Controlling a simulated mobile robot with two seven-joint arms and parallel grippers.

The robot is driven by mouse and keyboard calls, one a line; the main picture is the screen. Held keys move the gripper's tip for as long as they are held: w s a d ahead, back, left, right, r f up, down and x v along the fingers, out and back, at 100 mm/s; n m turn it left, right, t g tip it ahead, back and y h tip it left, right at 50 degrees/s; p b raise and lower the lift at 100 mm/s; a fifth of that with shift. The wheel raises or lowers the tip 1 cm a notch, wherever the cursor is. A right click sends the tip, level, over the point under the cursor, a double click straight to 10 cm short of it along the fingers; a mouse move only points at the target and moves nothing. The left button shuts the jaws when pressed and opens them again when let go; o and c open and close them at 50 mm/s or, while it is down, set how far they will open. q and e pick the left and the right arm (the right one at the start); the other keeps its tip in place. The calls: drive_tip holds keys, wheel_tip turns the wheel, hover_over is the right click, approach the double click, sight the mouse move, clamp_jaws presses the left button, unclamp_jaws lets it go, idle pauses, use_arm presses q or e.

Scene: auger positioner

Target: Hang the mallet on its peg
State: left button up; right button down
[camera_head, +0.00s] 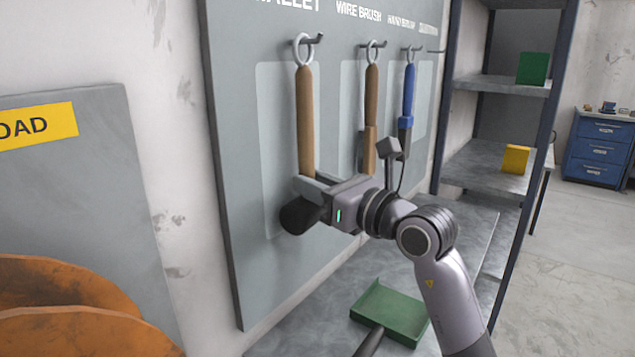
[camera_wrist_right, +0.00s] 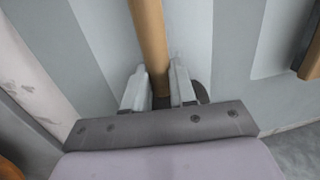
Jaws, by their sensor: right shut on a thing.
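The mallet has a brown wooden handle (camera_head: 305,120), a metal ring (camera_head: 297,50) at its top and a dark head (camera_head: 299,215) at the bottom. It is upright in front of the grey tool board, below the cut-off mallet label. The ring is level with the mallet's peg (camera_head: 317,40) and appears to be around it; the peg's tip shows to the right of the ring. My right gripper (camera_head: 312,188) is shut on the handle just above the head. In the wrist view the handle (camera_wrist_right: 149,40) stands between the two fingers (camera_wrist_right: 157,88). My left gripper is out of view.
A wire brush (camera_head: 371,110) and a blue-handled brush (camera_head: 408,100) hang to the right on the board (camera_head: 232,150). A green dustpan (camera_head: 392,312) lies on the surface below. Metal shelves (camera_head: 490,155) stand at the right. Rusty orange discs (camera_head: 70,315) are at lower left.

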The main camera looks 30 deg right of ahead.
drive_tip(key=shift+r, duration=0.1)
drive_tip(key=c, duration=0.8)
unclamp_jaws()
drive_tip(key=shift+s+d, duration=0.1)
drive_tip(key=shift+s, duration=0.2)
drive_tip(key=b+v, duration=0.2)
drive_tip(key=v, duration=0.4)
drive_tip(key=shift+s, duration=0.3)
drive_tip(key=shift+d, duration=0.1)
